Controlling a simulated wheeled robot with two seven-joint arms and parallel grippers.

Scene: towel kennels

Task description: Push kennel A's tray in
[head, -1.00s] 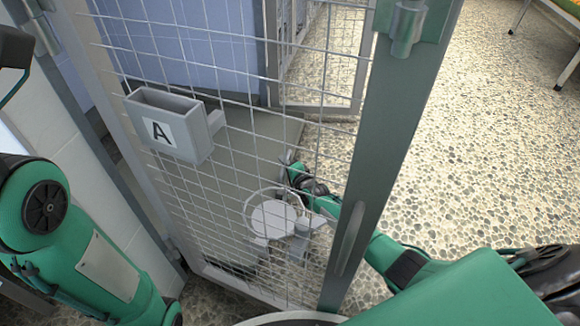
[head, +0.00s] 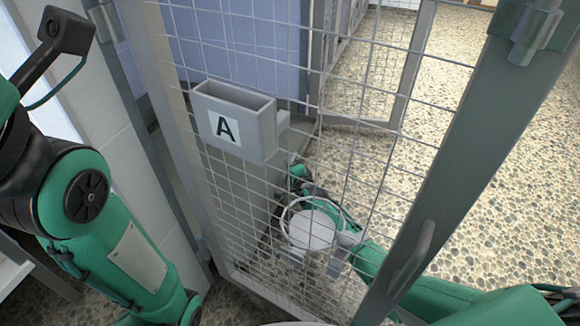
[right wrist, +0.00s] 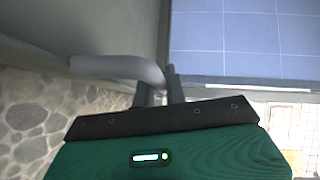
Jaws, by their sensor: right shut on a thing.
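Kennel A's mesh door (head: 190,180) stands open across the head view, with a grey holder marked A (head: 240,125) on it. Behind the mesh is a grey panel (head: 250,185) that looks like the side of kennel A's tray. My right gripper (head: 292,163) is at this panel's right edge, partly hidden by the mesh. In the right wrist view my right gripper (right wrist: 163,88) is shut on a curved grey handle (right wrist: 115,68), beside a plain grey surface (right wrist: 45,55). How far the tray is in is hidden. My left arm shows at the left; its gripper is out of view.
A round bowl in a ring (head: 310,230) is at the door mesh, in front of my right arm. The door's thick grey post (head: 450,170) crosses in front of that arm. The pebbled floor (head: 520,180) at the right is clear. Another mesh door (head: 365,80) stands behind.

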